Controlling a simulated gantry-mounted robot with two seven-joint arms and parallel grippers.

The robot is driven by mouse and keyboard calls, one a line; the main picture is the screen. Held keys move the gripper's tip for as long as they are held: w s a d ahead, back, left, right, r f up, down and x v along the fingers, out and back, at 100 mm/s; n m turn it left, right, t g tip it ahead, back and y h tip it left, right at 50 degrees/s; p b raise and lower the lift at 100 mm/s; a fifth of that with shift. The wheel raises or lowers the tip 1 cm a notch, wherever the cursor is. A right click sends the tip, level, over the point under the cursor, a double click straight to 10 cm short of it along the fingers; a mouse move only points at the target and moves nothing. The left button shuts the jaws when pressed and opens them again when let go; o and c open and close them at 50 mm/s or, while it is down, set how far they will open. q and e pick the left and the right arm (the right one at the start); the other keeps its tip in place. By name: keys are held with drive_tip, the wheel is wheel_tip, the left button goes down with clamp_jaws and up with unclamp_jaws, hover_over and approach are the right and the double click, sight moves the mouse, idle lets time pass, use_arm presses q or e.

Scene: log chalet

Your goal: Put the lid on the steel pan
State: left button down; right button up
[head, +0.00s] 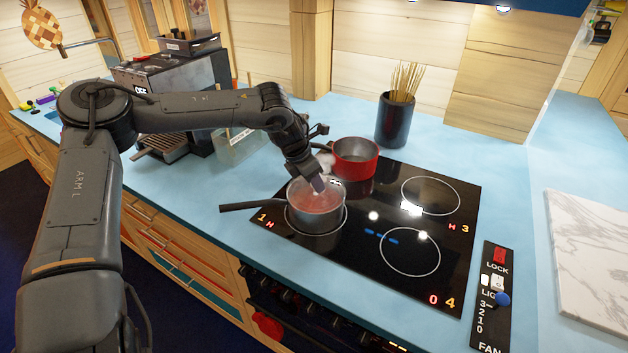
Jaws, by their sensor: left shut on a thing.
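The steel pan (313,222) stands on the front left ring of the black hob, its dark handle pointing left over the counter. Reddish contents show in its top, seemingly through a clear lid (316,203). My left gripper (317,187) reaches down over the middle of the pan and is shut on the lid, at its top. The fingers hide the grip itself. Lid and pan rim look very close together; I cannot tell whether the lid touches the rim all round. My right gripper is out of view.
A red pot (357,160) stands just behind the steel pan on the hob (375,275). A dark holder with skewers (395,120) stands behind it. A coffee machine (180,75) is at the back left. The right rings are empty. A marble board (595,260) lies far right.

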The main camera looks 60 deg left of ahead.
use_arm(q)
drive_tip(key=shift+c, duration=1.2)
unclamp_jaws()
drive_tip(key=shift+r, duration=0.15)
drive_tip(key=shift+r+p, duration=2.3)
drive_tip(key=shift+r, duration=1.05)
